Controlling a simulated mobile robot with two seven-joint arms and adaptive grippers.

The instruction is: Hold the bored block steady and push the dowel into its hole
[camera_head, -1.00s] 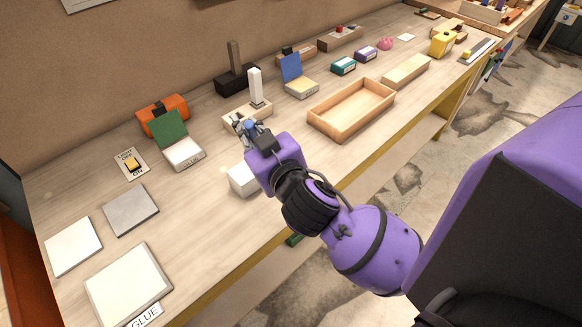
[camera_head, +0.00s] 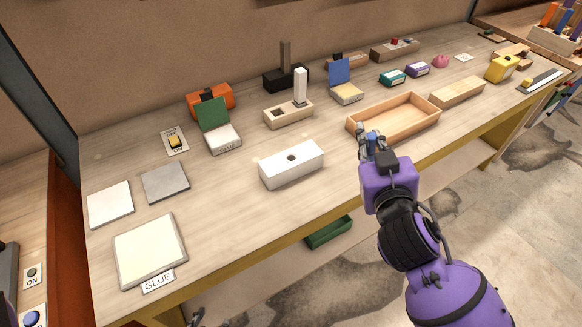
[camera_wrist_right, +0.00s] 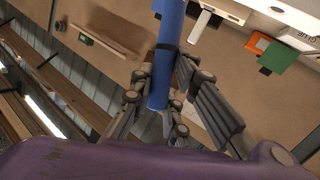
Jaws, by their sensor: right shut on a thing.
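The white bored block (camera_head: 291,165) lies on the bench near its front edge, with a dark round hole in its top. Nothing is touching it. My right gripper (camera_head: 372,150) is shut on the blue dowel (camera_head: 373,139), to the right of the block and in front of the wooden tray. The dowel also shows in the right wrist view (camera_wrist_right: 169,50), long and blue, between the fingers (camera_wrist_right: 165,100). Its far end runs out of the frame at the top. A small dark shape at the bottom edge of the head view may be my left gripper tip (camera_head: 196,317).
An open wooden tray (camera_head: 393,118) lies just behind my right gripper. A wooden stand with a white post (camera_head: 300,87) and a green-lidded glue box (camera_head: 212,115) stand behind the block. Flat plates (camera_head: 150,250) lie at left. The bench around the block is clear.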

